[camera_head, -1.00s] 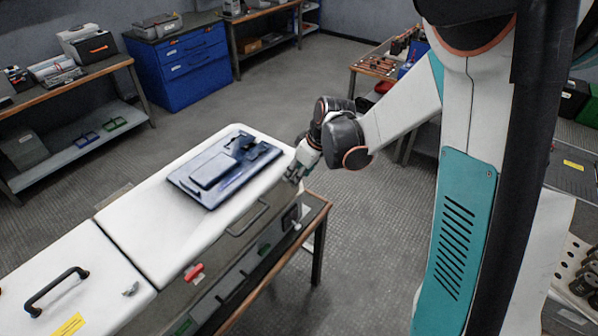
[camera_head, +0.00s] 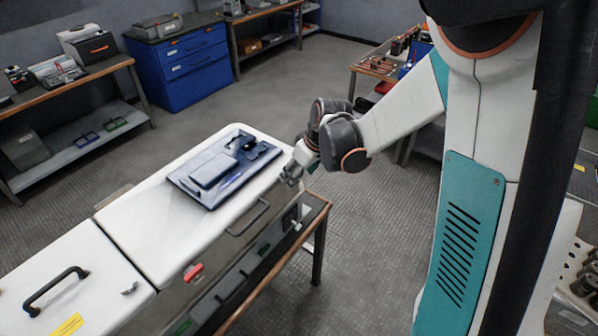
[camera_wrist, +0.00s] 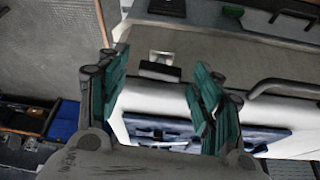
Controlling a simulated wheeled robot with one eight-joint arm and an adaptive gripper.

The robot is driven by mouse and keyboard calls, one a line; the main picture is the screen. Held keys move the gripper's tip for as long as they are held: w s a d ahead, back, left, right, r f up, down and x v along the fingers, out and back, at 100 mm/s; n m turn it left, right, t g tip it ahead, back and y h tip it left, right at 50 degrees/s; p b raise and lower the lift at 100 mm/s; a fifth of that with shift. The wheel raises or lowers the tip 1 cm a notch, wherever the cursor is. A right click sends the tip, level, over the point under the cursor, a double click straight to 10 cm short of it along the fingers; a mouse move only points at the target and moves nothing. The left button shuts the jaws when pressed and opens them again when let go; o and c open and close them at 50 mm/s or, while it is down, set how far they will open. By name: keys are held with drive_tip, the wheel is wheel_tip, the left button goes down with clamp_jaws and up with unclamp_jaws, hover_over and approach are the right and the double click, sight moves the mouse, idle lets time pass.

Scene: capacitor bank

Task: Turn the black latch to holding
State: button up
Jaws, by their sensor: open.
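The black latch (camera_wrist: 160,71) with a silver plate sits at the edge of the white lid in the wrist view. It appears between my two green-padded fingers, with a visible gap on either side. My gripper (camera_wrist: 161,64) is open and empty. In the head view my gripper (camera_head: 291,176) is at the right-hand corner of the white-lidded cabinet (camera_head: 140,235). The latch cannot be made out there; my gripper seems to cover it. I cannot tell how far my fingertips are from the latch, or its exact turn.
A blue case (camera_head: 225,168) lies on the lid. A bar handle (camera_head: 249,217) and a red latch (camera_head: 193,271) are on the cabinet's front side. The cabinet stands on a wooden-edged bench (camera_head: 318,212). Open floor lies to the right of it.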

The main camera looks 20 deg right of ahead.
drive_tip(key=v, duration=1.2)
